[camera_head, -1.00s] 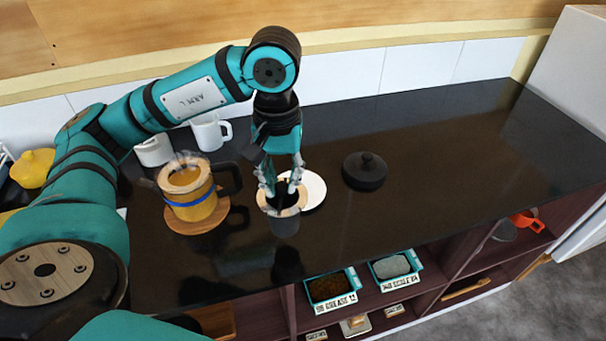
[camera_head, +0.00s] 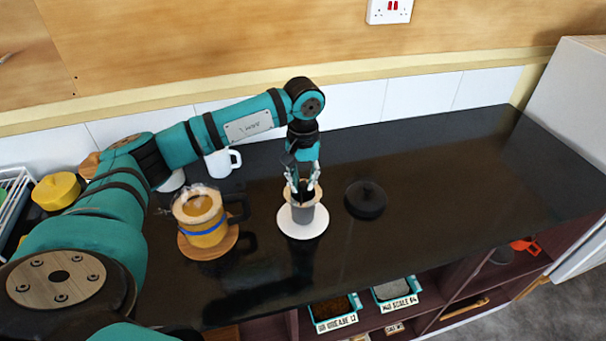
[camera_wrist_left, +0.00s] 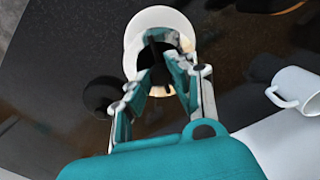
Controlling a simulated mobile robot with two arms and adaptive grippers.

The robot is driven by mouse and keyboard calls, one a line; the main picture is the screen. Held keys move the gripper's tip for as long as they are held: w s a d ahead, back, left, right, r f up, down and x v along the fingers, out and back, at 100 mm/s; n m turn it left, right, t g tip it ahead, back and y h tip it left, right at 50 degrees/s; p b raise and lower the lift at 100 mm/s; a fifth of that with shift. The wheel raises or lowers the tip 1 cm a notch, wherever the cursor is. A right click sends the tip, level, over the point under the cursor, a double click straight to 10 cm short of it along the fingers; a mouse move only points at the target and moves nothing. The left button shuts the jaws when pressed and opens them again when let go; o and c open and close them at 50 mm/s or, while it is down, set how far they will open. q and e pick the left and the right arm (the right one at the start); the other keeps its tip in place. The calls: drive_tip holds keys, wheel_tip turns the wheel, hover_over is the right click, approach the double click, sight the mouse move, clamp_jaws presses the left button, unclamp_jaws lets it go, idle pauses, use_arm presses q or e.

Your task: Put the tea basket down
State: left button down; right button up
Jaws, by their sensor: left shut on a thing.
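The tea basket (camera_head: 304,213) is a grey cup shape with a tan rim. In the head view it is upright, over or on a round white saucer (camera_head: 302,232) on the dark counter; I cannot tell if its bottom touches. My left gripper (camera_head: 303,188) comes down from above and is shut on the basket at its top. In the left wrist view the gripper (camera_wrist_left: 160,88) reaches over the white saucer (camera_wrist_left: 158,20), and the fingers hide most of the basket. My right gripper is not in view.
A steaming yellow teapot (camera_head: 202,216) stands on a round wooden board (camera_head: 208,244) to the left. A black lid (camera_head: 366,199) lies just right of the saucer. A white mug (camera_head: 222,161) stands behind. The counter's right side (camera_head: 470,170) is clear.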

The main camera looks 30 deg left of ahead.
use_arm(q)
drive_tip(key=shift+f, duration=0.1)
drive_tip(key=shift+f, duration=0.15)
drive_tip(key=c, duration=1.6)
unclamp_jaws()
drive_tip(key=shift+b, duration=0.3)
drive_tip(key=shift+c, duration=0.2)
drive_tip(key=o, duration=0.5)
drive_tip(key=shift+c, duration=0.2)
